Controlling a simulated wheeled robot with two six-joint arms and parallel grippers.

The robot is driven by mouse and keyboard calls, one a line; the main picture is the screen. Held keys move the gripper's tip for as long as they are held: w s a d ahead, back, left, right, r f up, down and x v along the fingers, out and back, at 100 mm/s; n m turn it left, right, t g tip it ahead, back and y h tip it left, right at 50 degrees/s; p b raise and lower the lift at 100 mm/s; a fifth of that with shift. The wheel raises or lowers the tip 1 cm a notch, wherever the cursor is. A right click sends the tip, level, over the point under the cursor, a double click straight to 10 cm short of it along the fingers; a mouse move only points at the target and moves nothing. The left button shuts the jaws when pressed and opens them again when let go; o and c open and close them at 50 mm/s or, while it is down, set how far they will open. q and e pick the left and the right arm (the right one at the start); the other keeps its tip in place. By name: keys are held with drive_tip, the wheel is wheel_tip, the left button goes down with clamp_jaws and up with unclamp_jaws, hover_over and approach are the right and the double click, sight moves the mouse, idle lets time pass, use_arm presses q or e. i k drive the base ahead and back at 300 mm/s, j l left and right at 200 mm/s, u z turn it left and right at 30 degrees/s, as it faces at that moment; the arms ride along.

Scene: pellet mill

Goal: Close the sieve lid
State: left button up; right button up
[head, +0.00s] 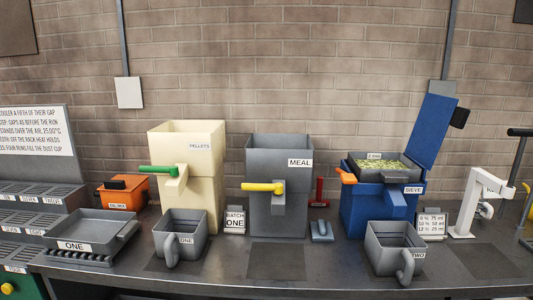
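The blue sieve (372,208) stands on the bench right of centre, with an orange handle at its left. Its blue lid (432,131) is raised, standing open and tilted to the right, with a black block on its outer side. A grey tray (404,170) holding yellow-green pellets sits in the top opening, with a small label at its back. Neither of my grippers is in the head view.
A grey scoop marked TWO (385,240) stands before the sieve. A white stand (468,205) is to its right. The grey meal hopper (279,160), cream pellets hopper (205,140) and scoop ONE (170,228) are to the left. The air above the sieve looks clear.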

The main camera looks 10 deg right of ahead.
sight(438, 112)
drive_tip(key=z, duration=1.45)
